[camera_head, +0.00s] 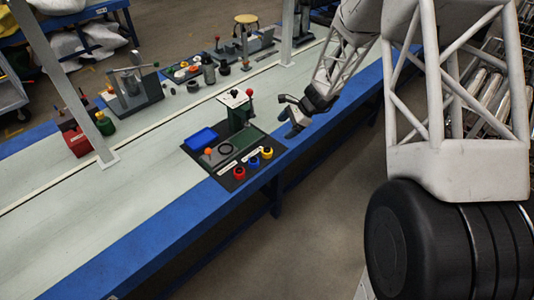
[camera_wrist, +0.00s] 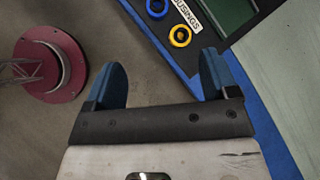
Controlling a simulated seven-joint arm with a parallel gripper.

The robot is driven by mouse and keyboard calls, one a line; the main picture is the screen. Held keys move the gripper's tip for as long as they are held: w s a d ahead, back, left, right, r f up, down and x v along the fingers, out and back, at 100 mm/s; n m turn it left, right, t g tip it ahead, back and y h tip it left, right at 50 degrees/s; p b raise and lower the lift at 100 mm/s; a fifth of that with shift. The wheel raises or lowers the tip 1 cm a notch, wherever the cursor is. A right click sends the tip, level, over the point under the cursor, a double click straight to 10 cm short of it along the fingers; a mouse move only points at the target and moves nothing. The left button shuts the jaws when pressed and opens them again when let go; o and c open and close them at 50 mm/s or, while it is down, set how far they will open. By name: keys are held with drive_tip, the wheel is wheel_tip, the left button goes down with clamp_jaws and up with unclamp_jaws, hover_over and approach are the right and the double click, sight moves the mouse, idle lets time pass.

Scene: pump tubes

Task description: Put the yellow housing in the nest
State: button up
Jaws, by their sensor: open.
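The yellow housing (camera_head: 267,156) stands on the dark work board at its right corner, beside the blue and red housings. It also shows in the wrist view (camera_wrist: 180,44) as a yellow ring with a dark hole, near the board's edge. My gripper (camera_head: 297,122) is open and empty, to the right of the board in the head view. In the wrist view its two blue fingers (camera_wrist: 162,76) are spread below the yellow housing, with floor between them. A small hand press (camera_head: 237,108) stands at the back of the board. I cannot tell for certain which part is the nest.
The board (camera_head: 236,184) also holds a blue tray (camera_head: 201,138), a green area, a black ring and an orange-knobbed part. The blue housing (camera_wrist: 157,8) is close to the yellow one. Other fixtures stand farther back.

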sight(267, 149)
drive_tip(key=w+a+f+m+y, duration=0.1)
drive_tip(key=w+f+m, duration=0.2)
drive_tip(key=f, duration=0.9)
drive_tip(key=shift+w, duration=0.95)
drive_tip(key=shift+x, duration=1.25)
drive_tip(key=shift+a, duration=0.1)
drive_tip(key=shift+x, duration=2.55)
drive_tip(key=c, duration=1)
drive_tip(key=shift+c, duration=0.2)
drive_tip(key=shift+r, duration=0.15)
